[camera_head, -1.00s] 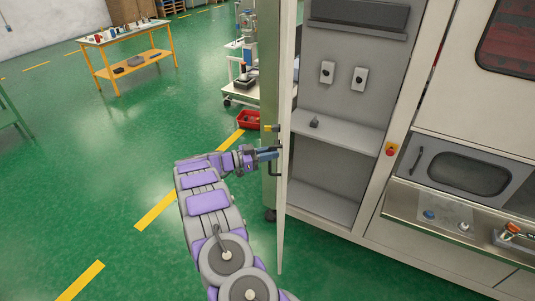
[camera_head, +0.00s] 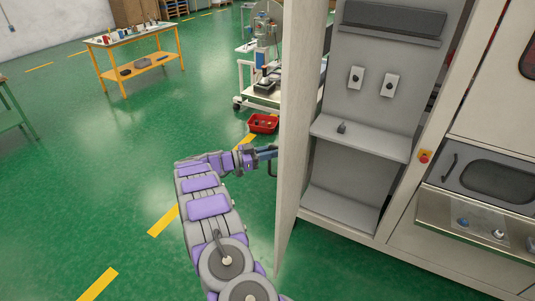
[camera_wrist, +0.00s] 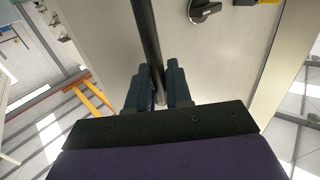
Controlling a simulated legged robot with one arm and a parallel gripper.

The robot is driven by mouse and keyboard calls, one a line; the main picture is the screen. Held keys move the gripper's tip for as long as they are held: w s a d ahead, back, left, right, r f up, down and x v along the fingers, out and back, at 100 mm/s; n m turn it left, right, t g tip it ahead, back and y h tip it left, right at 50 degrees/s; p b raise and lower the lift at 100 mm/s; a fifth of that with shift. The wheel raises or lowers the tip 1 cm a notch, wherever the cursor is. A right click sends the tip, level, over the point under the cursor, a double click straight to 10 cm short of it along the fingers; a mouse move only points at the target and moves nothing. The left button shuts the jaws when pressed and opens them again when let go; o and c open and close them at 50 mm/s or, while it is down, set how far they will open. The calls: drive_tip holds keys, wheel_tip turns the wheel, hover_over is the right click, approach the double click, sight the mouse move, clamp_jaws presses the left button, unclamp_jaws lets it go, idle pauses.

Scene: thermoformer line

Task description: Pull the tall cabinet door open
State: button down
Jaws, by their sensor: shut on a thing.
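The tall cabinet door (camera_head: 298,130) stands swung open in the head view, seen at a steep angle from its inner side and edge. The cabinet (camera_head: 362,150) behind it shows its shelves. My gripper (camera_head: 273,153) is at the door's outer face, its tips partly hidden by the door edge. In the wrist view my gripper (camera_wrist: 160,90) is shut on the dark bar handle (camera_wrist: 147,40), which runs between the two blue fingers. The door's outer face (camera_wrist: 215,65) fills the middle of that view, with a black rotary knob (camera_wrist: 204,11) above the fingers.
A red bin (camera_head: 263,123) sits on the floor behind the door, near a white cart (camera_head: 245,104). A yellow-framed table (camera_head: 125,60) stands further back left. The machine's control ledge (camera_head: 475,222) is at the right. Green floor left of my arm is clear.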

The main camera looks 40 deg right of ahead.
idle(0.3)
drive_tip(key=c, duration=1.2)
unclamp_jaws()
drive_tip(key=shift+d, duration=0.1)
drive_tip(key=shift+c, duration=0.2)
drive_tip(key=v, duration=1.7)
drive_tip(key=shift+a, duration=0.3)
drive_tip(key=shift+f, duration=0.1)
